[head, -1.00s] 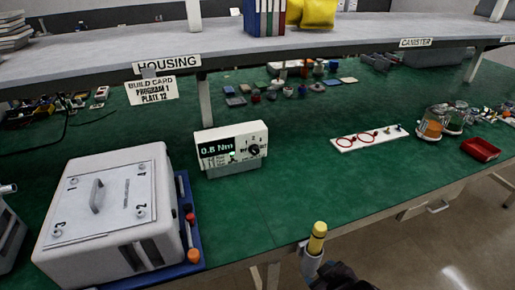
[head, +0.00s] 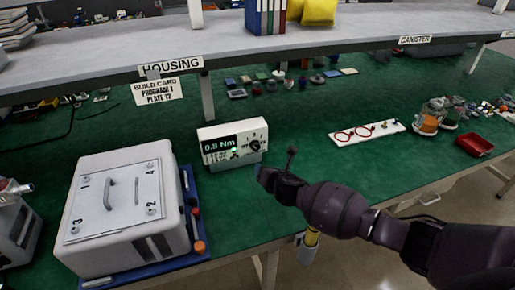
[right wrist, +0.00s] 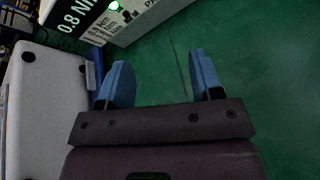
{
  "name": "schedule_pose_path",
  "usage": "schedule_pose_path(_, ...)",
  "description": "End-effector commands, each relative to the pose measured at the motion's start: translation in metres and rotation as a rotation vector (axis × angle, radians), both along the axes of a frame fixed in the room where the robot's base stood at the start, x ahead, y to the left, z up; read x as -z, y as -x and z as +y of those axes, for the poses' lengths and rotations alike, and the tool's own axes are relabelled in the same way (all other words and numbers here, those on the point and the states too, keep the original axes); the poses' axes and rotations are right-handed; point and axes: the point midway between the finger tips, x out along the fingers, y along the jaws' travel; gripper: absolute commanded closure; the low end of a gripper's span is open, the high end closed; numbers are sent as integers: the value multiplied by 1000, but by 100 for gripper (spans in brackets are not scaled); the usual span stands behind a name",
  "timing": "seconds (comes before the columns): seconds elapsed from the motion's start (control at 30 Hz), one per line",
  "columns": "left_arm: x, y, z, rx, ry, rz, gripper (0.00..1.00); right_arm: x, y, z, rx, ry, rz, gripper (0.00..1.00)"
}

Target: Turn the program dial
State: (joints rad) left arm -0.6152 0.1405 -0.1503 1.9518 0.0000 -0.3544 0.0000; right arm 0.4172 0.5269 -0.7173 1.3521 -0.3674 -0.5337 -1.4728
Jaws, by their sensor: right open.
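The white controller box (head: 218,133) stands on the green bench, its display reading 0.8 Nm with a lit green light below. Its black program dial (head: 254,145) is at the right of the front face; its pointer setting is too small to read. My right gripper (head: 261,172) is in front of and below the box, apart from the dial. Its two blue fingers (right wrist: 163,82) are open and empty in the right wrist view. The box (right wrist: 120,32) also shows at the top there, with the dial out of frame. My left gripper is not in view.
A build card (head: 158,91) reads PROGRAM 1, PLATE 12. A white housing (head: 120,235) on a blue tray stands at left. A yellow-handled tool (head: 311,238) hangs at the bench's front edge. A white strip with red rings (head: 368,133) lies to the right.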

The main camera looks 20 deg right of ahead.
Motion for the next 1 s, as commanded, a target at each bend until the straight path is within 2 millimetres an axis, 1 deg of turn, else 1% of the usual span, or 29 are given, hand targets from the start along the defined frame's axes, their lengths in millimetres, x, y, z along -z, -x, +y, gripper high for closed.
schedule_pose_path(0.03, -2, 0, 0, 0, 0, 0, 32, -7, -14, -7, -39, 79, -23, 40)
schedule_pose_path(0.1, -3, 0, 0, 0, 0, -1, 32, -12, -25, -12, -84, 162, -43, 40)
schedule_pose_path(0.23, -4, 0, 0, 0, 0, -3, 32, -17, -37, -18, -128, 248, -65, 40)
schedule_pose_path(0.47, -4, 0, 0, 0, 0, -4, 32, -14, -50, -18, -135, 261, -70, 40)
schedule_pose_path(0.63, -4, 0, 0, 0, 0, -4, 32, -8, -64, -16, -134, 260, -67, 40)
schedule_pose_path(0.9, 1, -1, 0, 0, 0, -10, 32, 4, -89, -13, -134, 258, -68, 40)
schedule_pose_path(1.0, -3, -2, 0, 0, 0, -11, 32, 2, -97, -14, -130, 259, -74, 40)
